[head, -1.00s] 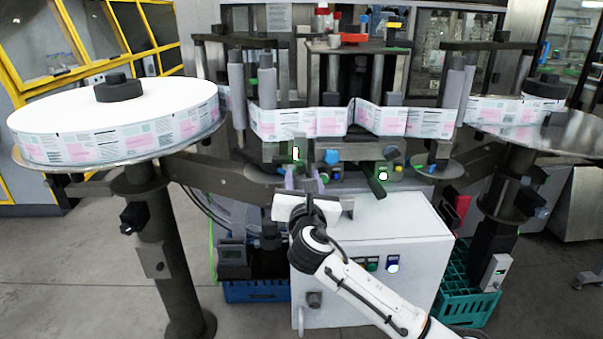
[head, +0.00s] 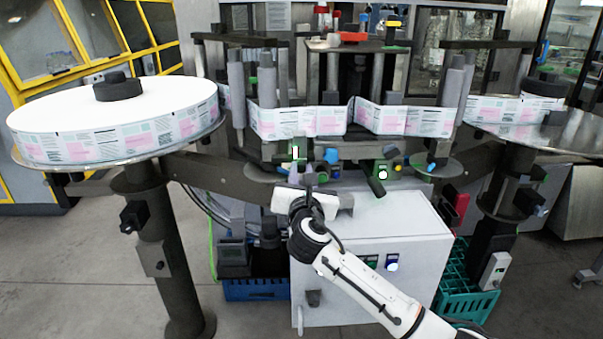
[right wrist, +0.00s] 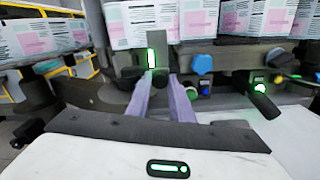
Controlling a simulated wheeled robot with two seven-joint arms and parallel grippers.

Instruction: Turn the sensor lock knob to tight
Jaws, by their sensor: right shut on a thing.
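My right gripper (head: 309,174) is at the front of the labeller, under the sensor with the green light strip (head: 295,152). In the right wrist view its two pale purple fingers (right wrist: 166,84) reach forward and are shut on a small dark knob (right wrist: 160,77), just below the lit green strip (right wrist: 151,59). The fingers hide most of this knob, so its turn angle cannot be told. A blue knob (head: 331,156) sits just right of the fingers; it also shows in the right wrist view (right wrist: 203,64). My left gripper is not in view.
A second green-lit unit (head: 383,173) with a dark handle stands to the right. The label web (head: 330,122) runs above the fingers. The white cabinet (head: 400,222) lies below my right gripper. A large label reel (head: 60,112) is at left.

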